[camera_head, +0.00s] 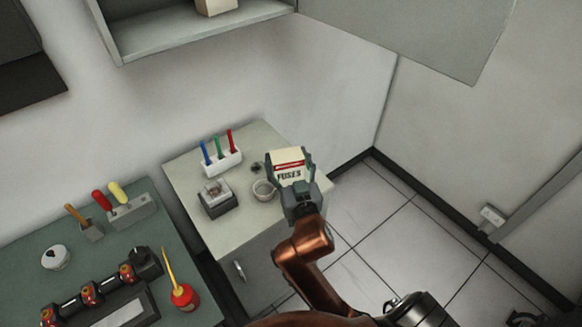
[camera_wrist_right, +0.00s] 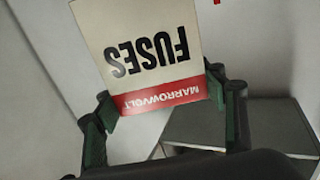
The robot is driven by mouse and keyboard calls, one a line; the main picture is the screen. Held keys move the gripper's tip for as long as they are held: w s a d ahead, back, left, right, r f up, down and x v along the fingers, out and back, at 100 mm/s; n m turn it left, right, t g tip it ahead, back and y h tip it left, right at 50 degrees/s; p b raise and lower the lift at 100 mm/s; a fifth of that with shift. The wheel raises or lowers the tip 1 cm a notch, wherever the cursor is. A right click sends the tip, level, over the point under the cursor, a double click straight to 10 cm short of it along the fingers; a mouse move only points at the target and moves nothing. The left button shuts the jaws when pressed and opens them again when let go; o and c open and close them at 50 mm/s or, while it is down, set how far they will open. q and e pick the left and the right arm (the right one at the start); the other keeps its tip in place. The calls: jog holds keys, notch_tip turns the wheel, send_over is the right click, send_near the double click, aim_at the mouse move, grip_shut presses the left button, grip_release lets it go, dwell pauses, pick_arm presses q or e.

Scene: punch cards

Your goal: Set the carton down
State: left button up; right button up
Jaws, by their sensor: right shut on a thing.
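The carton (camera_head: 289,171) is a cream box with a red band and the word FUSES on its face. In the right wrist view the carton (camera_wrist_right: 142,48) shows its label upside down, with MARROWVOLT on the red band. My right gripper (camera_head: 291,162) is shut on the carton, one finger at each side. In the head view it holds the carton in front of the right edge of the pale cabinet top (camera_head: 245,232). I cannot tell the height between them; the carton's underside is hidden. My left gripper is not in view.
On the cabinet top are a white rack (camera_head: 222,164) with coloured pens, a grey boxed device (camera_head: 217,200) and a small round bowl (camera_head: 263,190). An open wall cupboard (camera_head: 165,42) holds a pale box (camera_head: 216,5). A green bench (camera_head: 175,232) with tools stands left.

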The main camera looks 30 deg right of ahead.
jog(key=w+d+f, duration=0.2)
jog(key=w+d, duration=0.1)
jog(key=shift+w+b, duration=0.15)
jog(key=shift+b, duration=0.25)
jog(key=w+d+f+b, duration=0.1)
jog(key=f, duration=0.2)
jog(key=w+d+f+b, duration=0.1)
jog(key=f, duration=0.2)
jog(key=w+d+f+b, duration=0.1)
jog(key=w+f, duration=0.1)
jog(key=f, duration=0.1)
jog(key=shift+d+f+b, duration=0.15)
jog(key=shift+d+b, duration=0.05)
jog(key=shift+b, duration=0.2)
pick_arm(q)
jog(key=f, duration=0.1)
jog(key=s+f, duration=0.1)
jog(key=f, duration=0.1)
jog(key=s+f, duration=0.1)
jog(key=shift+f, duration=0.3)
pick_arm(e)
jog(key=o, duration=1.2)
jog(key=shift+o, duration=0.2)
